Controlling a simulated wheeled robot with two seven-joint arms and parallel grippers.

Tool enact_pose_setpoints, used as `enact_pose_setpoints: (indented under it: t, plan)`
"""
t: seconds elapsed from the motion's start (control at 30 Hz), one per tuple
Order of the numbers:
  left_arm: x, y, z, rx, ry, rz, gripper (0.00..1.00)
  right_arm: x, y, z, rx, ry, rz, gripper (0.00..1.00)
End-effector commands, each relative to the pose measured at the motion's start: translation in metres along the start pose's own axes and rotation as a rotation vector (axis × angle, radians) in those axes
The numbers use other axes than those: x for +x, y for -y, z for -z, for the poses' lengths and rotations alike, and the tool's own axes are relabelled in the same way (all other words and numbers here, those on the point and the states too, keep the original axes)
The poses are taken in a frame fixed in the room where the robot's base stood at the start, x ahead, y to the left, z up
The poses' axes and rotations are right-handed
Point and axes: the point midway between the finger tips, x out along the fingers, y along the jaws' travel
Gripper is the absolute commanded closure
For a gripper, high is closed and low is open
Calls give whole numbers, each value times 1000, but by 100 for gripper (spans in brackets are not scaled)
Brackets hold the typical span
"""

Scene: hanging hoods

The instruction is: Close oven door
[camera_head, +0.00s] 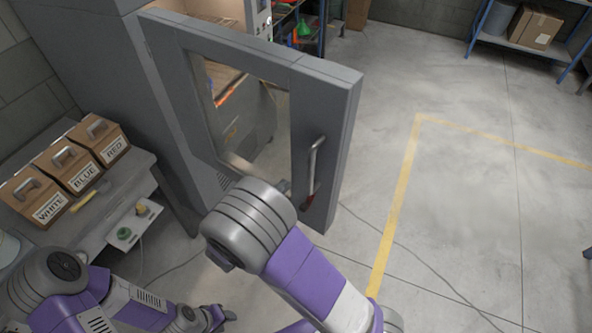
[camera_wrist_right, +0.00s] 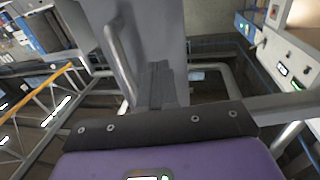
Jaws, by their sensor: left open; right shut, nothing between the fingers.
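The grey oven door (camera_head: 325,130), with a large window, stands swung open from the tall grey oven cabinet (camera_head: 100,70). A metal bar handle (camera_head: 314,165) is upright on the door near its free edge. My right arm reaches up in front of the door's lower part and largely hides its gripper in the head view. In the right wrist view, my right gripper (camera_wrist_right: 161,85) is shut and empty, pointing at the door (camera_wrist_right: 160,30), with the handle (camera_wrist_right: 119,60) just left of the fingers. I cannot tell if they touch. My left gripper (camera_head: 217,316) is open, low at the bottom edge.
A bench (camera_head: 110,195) at left carries boxes labelled WHITE, BLUE and RED (camera_head: 100,140). Blue shelving (camera_head: 520,40) stands at the back right. The floor right of the door is open, with yellow lines (camera_head: 400,190) and thin cables.

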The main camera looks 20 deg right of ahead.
Motion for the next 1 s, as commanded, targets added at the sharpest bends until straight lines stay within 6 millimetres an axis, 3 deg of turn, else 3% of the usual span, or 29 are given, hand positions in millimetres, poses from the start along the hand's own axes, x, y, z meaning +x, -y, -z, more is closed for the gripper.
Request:
enact_pose_setpoints:
  t: [0.2,0.4,1.0]
  plan:
    - [-3,-1,0,0,0,0,57,43,-1,0,-1,0,-3,100]
    - [-4,-2,0,0,0,0,57,65,0,0,1,0,1,100]
    - [-3,-1,0,0,0,0,57,74,2,-1,1,2,16,100]
